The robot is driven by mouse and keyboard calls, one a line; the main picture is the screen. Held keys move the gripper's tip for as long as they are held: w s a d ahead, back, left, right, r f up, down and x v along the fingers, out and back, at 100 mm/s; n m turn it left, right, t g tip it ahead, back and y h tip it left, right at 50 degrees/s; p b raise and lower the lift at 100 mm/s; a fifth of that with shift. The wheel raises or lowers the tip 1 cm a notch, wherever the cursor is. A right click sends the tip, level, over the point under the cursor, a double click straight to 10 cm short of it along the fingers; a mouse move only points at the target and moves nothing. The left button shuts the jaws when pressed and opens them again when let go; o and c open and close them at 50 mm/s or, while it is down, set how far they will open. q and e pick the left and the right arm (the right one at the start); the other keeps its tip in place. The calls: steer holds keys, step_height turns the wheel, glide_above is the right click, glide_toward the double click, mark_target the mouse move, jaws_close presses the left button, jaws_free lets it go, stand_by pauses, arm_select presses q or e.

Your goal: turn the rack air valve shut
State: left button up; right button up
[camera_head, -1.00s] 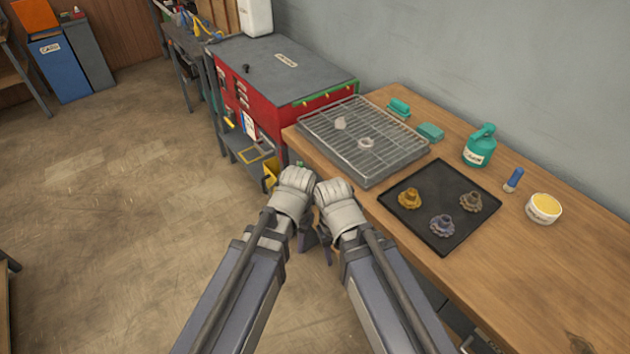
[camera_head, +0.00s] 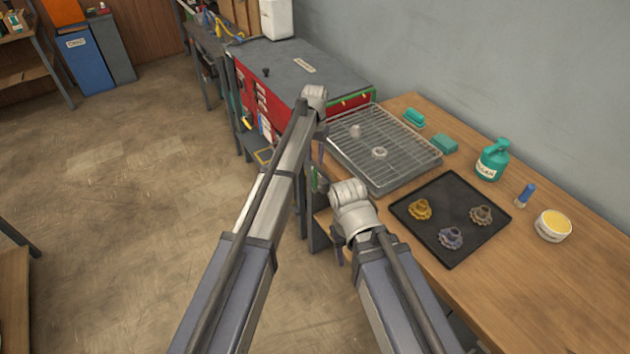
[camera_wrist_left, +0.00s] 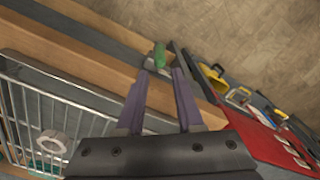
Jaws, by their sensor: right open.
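A green-handled valve (camera_wrist_left: 159,56) with a small metal body sits at the wooden bench's edge beside the wire rack in the left wrist view. In the head view a bit of its green handle (camera_head: 314,180) shows beside my left arm. My left gripper (camera_wrist_left: 163,74) is open, its two purple fingers apart. The valve is just ahead of the fingertips, roughly between them; I cannot tell whether they touch it. In the head view my left gripper (camera_head: 321,150) is mostly hidden by its wrist. My right gripper (camera_head: 338,250) is open near the bench's front edge, largely hidden.
The wire rack (camera_head: 398,170) holds two pale pieces. A black tray (camera_head: 455,250) carries three gear-like parts. A red cabinet (camera_head: 270,100) is beyond. The floor at left is clear.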

mark_target(315, 180)
arm_select(q)
step_height(315, 180, down, 12)
steer(key=b, duration=1.1)
steer(key=shift+r, duration=0.1)
jaws_close()
stand_by(0.9)
